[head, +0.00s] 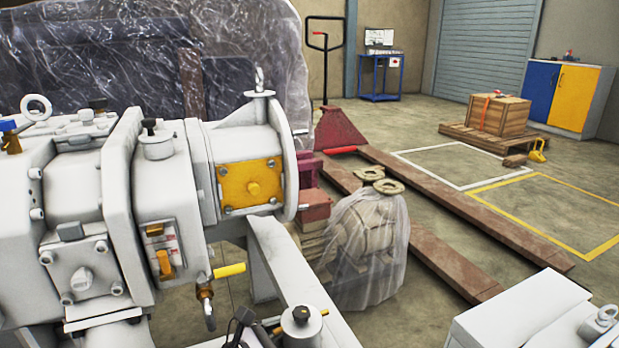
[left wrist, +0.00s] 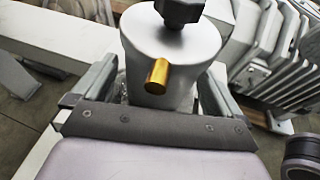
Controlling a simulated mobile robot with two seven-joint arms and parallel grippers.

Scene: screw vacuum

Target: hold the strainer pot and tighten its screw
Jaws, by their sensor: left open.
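The strainer pot (head: 302,328) is a grey cylinder at the bottom middle of the head view, with a dark screw knob (head: 300,314) on its lid and brass fittings at its sides. In the left wrist view the pot (left wrist: 165,45) stands straight ahead, with a brass stub (left wrist: 157,73) facing me and the black screw knob (left wrist: 180,9) cut off by the top edge. My left gripper (left wrist: 157,88) is open, one finger on each side of the pot's lower part. Whether the fingers touch it I cannot tell. My right gripper is in neither view.
A large pale vacuum pump (head: 85,190) fills the left of the head view. A white frame beam (head: 290,275) runs close by the pot. A ribbed grey housing (left wrist: 270,55) stands at the right in the wrist view. A plastic-wrapped bundle (head: 370,255) stands behind.

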